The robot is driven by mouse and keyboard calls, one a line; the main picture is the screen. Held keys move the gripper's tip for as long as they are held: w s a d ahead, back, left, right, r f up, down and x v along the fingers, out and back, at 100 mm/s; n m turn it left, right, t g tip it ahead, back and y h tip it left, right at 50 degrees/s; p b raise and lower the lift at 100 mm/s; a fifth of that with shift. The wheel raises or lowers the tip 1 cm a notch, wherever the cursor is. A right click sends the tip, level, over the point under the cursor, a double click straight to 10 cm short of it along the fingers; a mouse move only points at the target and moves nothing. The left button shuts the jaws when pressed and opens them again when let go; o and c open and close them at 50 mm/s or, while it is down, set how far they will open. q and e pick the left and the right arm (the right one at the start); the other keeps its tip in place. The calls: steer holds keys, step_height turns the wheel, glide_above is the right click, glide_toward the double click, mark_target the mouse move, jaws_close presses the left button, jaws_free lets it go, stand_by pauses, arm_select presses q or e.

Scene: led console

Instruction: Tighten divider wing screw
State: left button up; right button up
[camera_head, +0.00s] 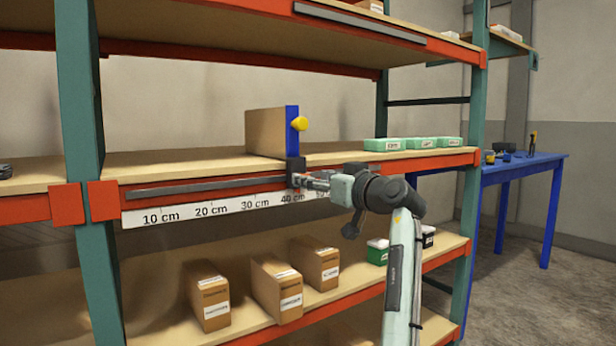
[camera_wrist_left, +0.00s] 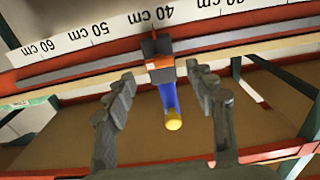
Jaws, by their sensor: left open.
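The divider is an upright tan panel (camera_head: 265,133) with a blue front edge (camera_head: 292,130). A round yellow knob (camera_head: 300,124) sits on that edge. Its black clamp block (camera_head: 295,166) rides on the shelf's front rail, near the 40 cm mark. I cannot make out the wing screw's shape. My left gripper (camera_head: 305,181) is just in front of the block, at its lower part. In the left wrist view the gripper (camera_wrist_left: 160,74) is open, with the black block (camera_wrist_left: 157,47), blue edge (camera_wrist_left: 168,96) and yellow knob (camera_wrist_left: 173,124) showing between its fingers. My right gripper is out of view.
A white centimetre scale (camera_head: 180,213) runs along the shelf front, partly behind my arm. Green boxes (camera_head: 420,143) stand right of the divider. Cartons (camera_head: 276,287) stand on the shelf below. A blue table (camera_head: 520,162) is at the far right.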

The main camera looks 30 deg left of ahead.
arm_select(q)
steer(key=shift+x, duration=1.35)
steer(key=c, duration=1.2)
